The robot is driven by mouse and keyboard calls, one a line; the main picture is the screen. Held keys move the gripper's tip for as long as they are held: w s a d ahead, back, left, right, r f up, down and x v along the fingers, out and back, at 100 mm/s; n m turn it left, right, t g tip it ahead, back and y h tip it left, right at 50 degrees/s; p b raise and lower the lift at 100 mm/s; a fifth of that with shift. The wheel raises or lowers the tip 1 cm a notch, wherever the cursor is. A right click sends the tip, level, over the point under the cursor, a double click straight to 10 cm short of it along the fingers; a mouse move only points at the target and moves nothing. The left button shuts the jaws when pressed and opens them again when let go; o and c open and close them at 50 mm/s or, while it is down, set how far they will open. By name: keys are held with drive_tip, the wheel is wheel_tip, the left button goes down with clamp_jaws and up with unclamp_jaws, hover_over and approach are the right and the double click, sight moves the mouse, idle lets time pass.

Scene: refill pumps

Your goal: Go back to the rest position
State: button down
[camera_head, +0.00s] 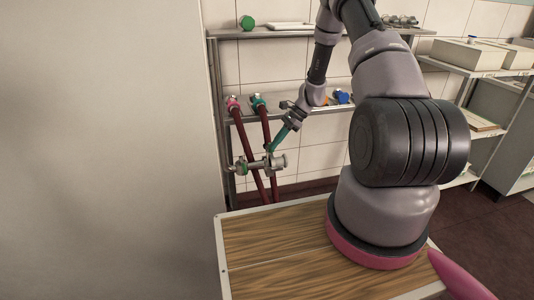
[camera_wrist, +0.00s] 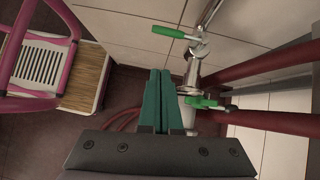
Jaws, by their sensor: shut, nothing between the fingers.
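My gripper (camera_head: 273,147) is out beyond the wooden top, its green fingers pointing down and to the left. In the wrist view the fingers (camera_wrist: 159,75) are pressed together with nothing between them. Close by is a metal pipe fitting (camera_head: 277,162) with valves, which also shows in the wrist view as a silver pipe (camera_wrist: 192,70). A green lever (camera_wrist: 168,32) is near the top of the pipe, and a second green lever (camera_wrist: 205,102) sits just right of the fingers. I cannot tell whether the fingers touch the fitting.
Dark red hoses, one with a pink end (camera_head: 232,103) and one with a green end (camera_head: 257,101), slant down behind the fitting. A shelf rack (camera_head: 222,75) stands against the tiled wall. A plain grey wall (camera_head: 100,150) fills the left. Shelves with boxes (camera_head: 468,53) stand at right.

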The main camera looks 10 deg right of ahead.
drive_tip(key=s+r+n+t+h, duration=0.1)
drive_tip(key=s+r+n+h, duration=0.15)
drive_tip(key=r, duration=1.25)
drive_tip(key=s+r+n+t+h, duration=0.15)
drive_tip(key=s+r+n, duration=0.25)
drive_tip(key=r, duration=1.1)
drive_tip(key=s+r+n+t+h, duration=0.1)
drive_tip(key=s+r+n+t, duration=0.1)
drive_tip(key=s+r, duration=0.5)
drive_tip(key=s+r+n+t, duration=0.3)
drive_tip(key=s+r, duration=0.5)
drive_tip(key=s, duration=0.7)
drive_tip(key=shift+a+r+n+t+h, duration=0.15)
drive_tip(key=shift+a+n+t+h, duration=0.2)
drive_tip(key=shift+n+h, duration=0.1)
drive_tip(key=shift+w, duration=0.1)
